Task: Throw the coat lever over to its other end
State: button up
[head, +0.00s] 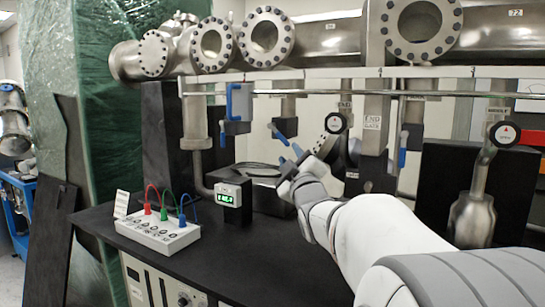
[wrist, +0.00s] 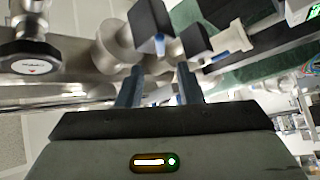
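Several dark valve blocks with blue levers hang below the steel rail in the head view. One blue lever (head: 278,134) slants just above and left of my gripper (head: 291,158), with a small gap as far as I can tell. Another blue lever (head: 403,150) hangs right of my gripper. I cannot read which one is labelled coat. In the wrist view my gripper (wrist: 157,76) has its two fingers apart with nothing between them. Beyond the fingertips are two dark blocks, one with a pale blue lever end (wrist: 160,44) and one with a blue tip (wrist: 222,52).
A steel rail (head: 330,93) and flanged pipe (head: 325,40) run across above. A green-display box (head: 233,195) and a white jack box (head: 158,232) with coloured cables stand on the black bench (head: 225,255).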

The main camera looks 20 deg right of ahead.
aim_at(279, 134)
jog(key=shift+r+p, duration=0.25)
jog(key=shift+p, duration=0.05)
jog(key=shift+c, duration=0.6)
jog(key=r+m+g+h+p, duration=0.1)
jog(key=r+m+p, duration=0.1)
jog(key=m+p, duration=0.1)
jog(key=d+r+m+g+h+p, duration=0.1)
jog(key=r+m+p, duration=0.1)
jog(key=m+p, duration=0.2)
jog(key=d+r+m+g+h+p, duration=0.1)
jog(key=r+m+g+h+p, duration=0.1)
jog(key=p, duration=0.5)
jog(key=shift+s+d+r+m, duration=0.1)
jog(key=shift+s+r+m, duration=0.35)
jog(key=shift+m, duration=0.35)
grip_shut()
jog(key=s+a+r+m+g+y+p, duration=0.2)
jog(key=s+a+r+m+g+p, duration=0.3)
jog(key=m+p, duration=1.25)
jog(key=shift+w+d+f+n+g+h+p, duration=0.1)
jog(key=shift+w+d+f+n+g+p, duration=0.2)
jog(key=shift+w+d+f+n, duration=1.15)
jog(key=shift+w+a+f+n+g+h+p, duration=0.1)
jog(key=shift+w+f+p, duration=0.5)
jog(key=shift+w, duration=1.9)
jog(key=shift+w+d+f+n+g+h+p, duration=0.15)
jog(key=shift+w+d+f+n, duration=0.55)
jog(key=shift+w+f, duration=1)
